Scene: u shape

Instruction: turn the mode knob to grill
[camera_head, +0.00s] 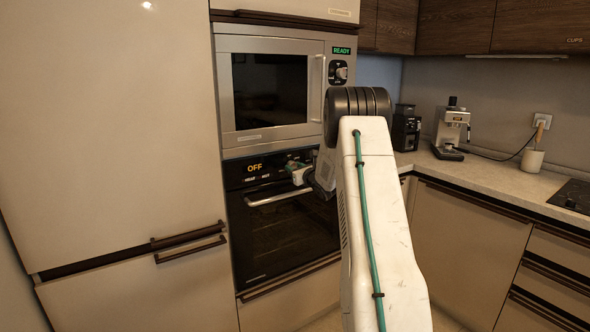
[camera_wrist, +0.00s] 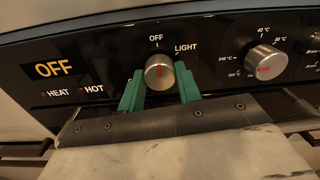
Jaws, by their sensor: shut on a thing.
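The mode knob (camera_wrist: 159,72) is a round silver knob with a red mark on the oven's black control panel (camera_wrist: 213,55). In the wrist view its mark points up toward the OFF label, and a LIGHT label stands to its upper right. No grill label can be read. My gripper (camera_wrist: 160,84) has green fingers, one on each side of the knob, and is shut on it. The panel display (camera_wrist: 54,68) reads OFF in orange. In the head view my gripper (camera_head: 297,173) is at the oven panel, and my arm hides part of the panel and the knobs.
A second silver knob (camera_wrist: 266,62) with temperature marks is to the right. The oven's handle bar (camera_head: 277,196) runs below the panel. A microwave (camera_head: 270,90) is built in above. The counter (camera_head: 490,180) at right holds a coffee machine (camera_head: 451,130).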

